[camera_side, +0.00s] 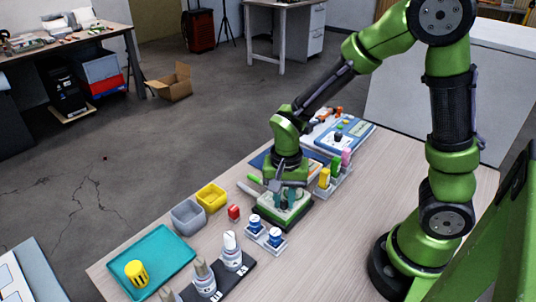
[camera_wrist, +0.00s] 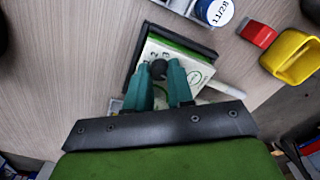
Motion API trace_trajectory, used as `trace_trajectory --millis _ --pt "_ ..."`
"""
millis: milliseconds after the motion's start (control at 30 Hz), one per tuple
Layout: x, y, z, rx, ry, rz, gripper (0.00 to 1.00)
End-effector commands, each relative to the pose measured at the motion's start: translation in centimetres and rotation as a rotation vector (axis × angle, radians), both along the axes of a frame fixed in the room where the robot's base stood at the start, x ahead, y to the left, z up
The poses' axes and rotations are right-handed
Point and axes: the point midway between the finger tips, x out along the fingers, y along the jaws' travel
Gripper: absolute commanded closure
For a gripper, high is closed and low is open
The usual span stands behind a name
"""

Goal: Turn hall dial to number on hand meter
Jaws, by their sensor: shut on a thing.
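The dial box (camera_side: 272,222) has a white top, green sides and a dark base, and it sits on the table under my gripper (camera_side: 283,205). In the wrist view its white top (camera_wrist: 185,58) carries printed numbers and a green curved mark. My teal gripper fingers (camera_wrist: 160,80) are closed around a dark round knob (camera_wrist: 158,68) on that top. The fingers hide part of the number ring, so I cannot tell which number the dial is at. I cannot make out a hand meter or its reading in either view.
Left of the box are a red block (camera_side: 234,213), yellow bin (camera_side: 211,196), grey bin (camera_side: 188,216) and teal tray (camera_side: 170,248) with a yellow cup. A rack of coloured pieces (camera_side: 333,179) and a blue-white panel (camera_side: 344,133) stand behind.

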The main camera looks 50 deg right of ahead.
Motion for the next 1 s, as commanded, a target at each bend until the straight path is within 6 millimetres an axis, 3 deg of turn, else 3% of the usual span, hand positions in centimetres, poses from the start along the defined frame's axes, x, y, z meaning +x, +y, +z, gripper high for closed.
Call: trace_trajectory --millis 500,1000 --pt "0.03 0.04 0.02 0.001 -0.001 -0.415 1.00" --pt "0.03 0.01 0.02 0.001 -0.001 -0.549 1.00"
